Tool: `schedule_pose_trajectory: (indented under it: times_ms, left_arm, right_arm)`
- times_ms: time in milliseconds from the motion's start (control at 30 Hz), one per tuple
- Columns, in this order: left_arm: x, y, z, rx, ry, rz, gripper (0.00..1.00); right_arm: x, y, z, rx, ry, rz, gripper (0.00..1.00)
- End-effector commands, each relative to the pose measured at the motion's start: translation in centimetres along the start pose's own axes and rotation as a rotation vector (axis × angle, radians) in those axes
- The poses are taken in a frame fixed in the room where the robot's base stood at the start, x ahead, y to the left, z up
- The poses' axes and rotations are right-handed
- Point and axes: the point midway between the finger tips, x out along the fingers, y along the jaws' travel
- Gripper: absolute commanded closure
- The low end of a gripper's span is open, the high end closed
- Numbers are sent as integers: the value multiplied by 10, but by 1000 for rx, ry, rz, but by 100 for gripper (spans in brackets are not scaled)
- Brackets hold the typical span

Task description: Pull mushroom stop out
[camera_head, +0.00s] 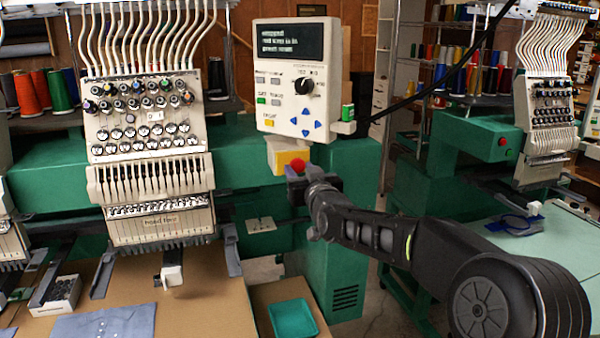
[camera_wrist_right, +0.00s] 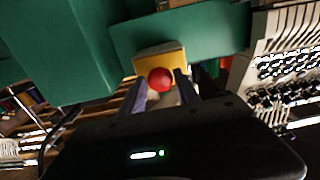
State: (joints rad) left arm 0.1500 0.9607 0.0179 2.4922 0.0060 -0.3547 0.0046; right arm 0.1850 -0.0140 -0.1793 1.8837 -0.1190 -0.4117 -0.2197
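The red mushroom stop (camera_head: 298,165) sits on the front of a yellow box (camera_head: 285,157) below the control panel. In the right wrist view the red stop (camera_wrist_right: 160,79) shows in front of the yellow plate (camera_wrist_right: 161,58). My right gripper (camera_wrist_right: 160,84) is open, with one finger on each side of the stop. Narrow gaps seem to show between the fingers and the red head; I cannot tell whether either touches. In the head view my right gripper (camera_head: 296,180) is just below and in front of the stop, partly hiding the box. My left gripper is not in view.
The control panel (camera_head: 297,80) with a screen, knob and buttons hangs directly above. A green machine body (camera_head: 335,245) stands behind my right arm. The embroidery head (camera_head: 150,150) is to the left. A teal tray (camera_head: 293,319) lies below at the front.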

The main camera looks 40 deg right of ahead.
Motion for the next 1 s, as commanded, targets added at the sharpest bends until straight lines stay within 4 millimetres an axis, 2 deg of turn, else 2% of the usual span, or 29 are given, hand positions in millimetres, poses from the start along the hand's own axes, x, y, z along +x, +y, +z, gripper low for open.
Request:
schedule_pose_trajectory:
  times_ms: [33, 200, 567, 667, 1000]
  left_arm:
    - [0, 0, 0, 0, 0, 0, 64]
    - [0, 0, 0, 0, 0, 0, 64]
    - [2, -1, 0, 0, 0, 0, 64]
    - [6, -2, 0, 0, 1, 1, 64]
    - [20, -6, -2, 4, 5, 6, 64]
  right_arm:
    - [0, 0, 0, 0, 0, 0, 58]
    - [0, 0, -1, 0, 2, 0, 44]
    - [-4, 0, -1, 0, 4, 1, 44]
    - [-14, 1, 0, 1, 4, 1, 44]
    - [-67, 1, 1, 1, 4, 2, 44]
